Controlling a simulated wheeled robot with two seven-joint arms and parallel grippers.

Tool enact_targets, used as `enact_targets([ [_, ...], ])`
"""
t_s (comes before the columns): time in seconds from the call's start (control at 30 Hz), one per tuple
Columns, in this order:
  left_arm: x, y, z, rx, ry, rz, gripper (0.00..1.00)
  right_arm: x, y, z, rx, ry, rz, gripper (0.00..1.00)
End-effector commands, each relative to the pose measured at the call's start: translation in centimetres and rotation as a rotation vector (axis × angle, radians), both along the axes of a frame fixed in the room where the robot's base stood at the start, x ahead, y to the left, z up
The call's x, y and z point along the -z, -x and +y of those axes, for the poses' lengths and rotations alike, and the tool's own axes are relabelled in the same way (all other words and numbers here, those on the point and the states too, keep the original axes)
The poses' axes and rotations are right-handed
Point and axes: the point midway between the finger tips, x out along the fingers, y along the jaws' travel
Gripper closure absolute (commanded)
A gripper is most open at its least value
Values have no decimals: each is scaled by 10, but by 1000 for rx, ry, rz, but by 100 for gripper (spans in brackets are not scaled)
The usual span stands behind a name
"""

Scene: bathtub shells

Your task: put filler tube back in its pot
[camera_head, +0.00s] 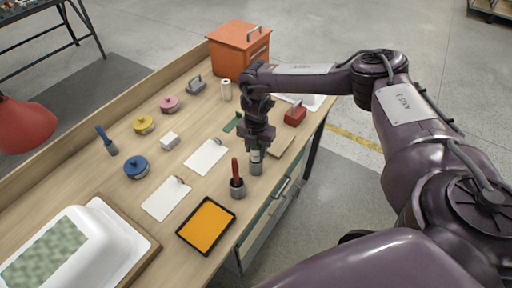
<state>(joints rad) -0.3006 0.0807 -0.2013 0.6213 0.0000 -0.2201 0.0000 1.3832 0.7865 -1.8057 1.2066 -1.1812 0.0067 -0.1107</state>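My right gripper (256,147) points down near the front edge of the workbench. It appears shut on a filler tube (255,156), of which only a short pale part shows below the fingers. The tube's lower end is at the mouth of a small grey pot (256,169), directly under the gripper. I cannot tell how deep the tube sits in it. The fingers hide the tube's upper part. My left gripper is out of view.
A red block (295,115), orange box (238,50) and white cylinder (226,90) are behind.

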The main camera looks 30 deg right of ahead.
Motion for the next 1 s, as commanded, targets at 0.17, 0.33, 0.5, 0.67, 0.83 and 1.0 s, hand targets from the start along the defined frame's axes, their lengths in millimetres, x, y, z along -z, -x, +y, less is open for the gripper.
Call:
enact_targets([
  [0.17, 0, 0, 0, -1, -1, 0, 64, -1, 0, 0, 0, 0, 0, 46],
  [0.33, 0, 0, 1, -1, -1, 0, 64, -1, 0, 0, -1, 0, 0, 46],
  [0.5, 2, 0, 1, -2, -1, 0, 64, -9, -1, 0, -1, -1, -2, 46],
  [0.67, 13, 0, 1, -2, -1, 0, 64, -37, -2, 0, -1, -2, -6, 46],
  [0.83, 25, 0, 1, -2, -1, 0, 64, -76, -2, 0, -1, -1, -6, 46],
  [1.0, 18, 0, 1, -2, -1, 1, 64, -111, -1, 0, -2, 1, -4, 46],
])
